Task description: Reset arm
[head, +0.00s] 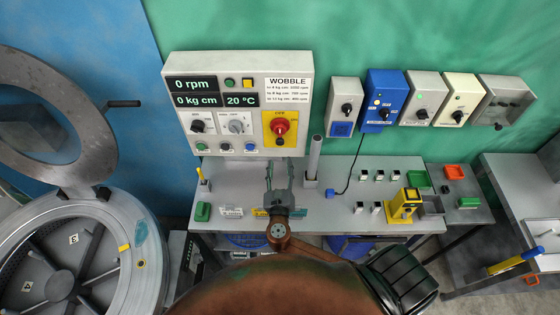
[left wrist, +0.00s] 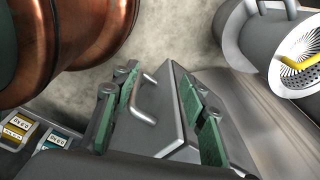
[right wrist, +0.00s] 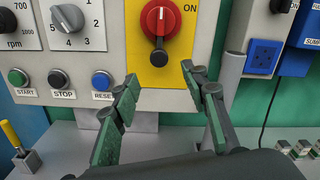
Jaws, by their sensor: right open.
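My right gripper (head: 279,170) is open and empty in front of the lower edge of the grey control panel (head: 305,75). In the right wrist view its two fingers (right wrist: 165,82) are spread below a red rotary switch (right wrist: 152,20) on a yellow plate (right wrist: 175,72). The switch does not appear to be touched. A blue RESET button (right wrist: 101,80) is left of the fingers. My left gripper (left wrist: 160,88) shows only in the left wrist view. Its green-padded fingers are apart, with a grey metal box with a bar handle (left wrist: 143,110) seen beyond them.
An open drum (head: 75,255) with its round lid (head: 98,140) raised stands at the left. The grey bench (head: 330,210) carries an upright post (head: 314,160), small switches and a yellow device (head: 403,205). Wall boxes (head: 385,100) hang at the right.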

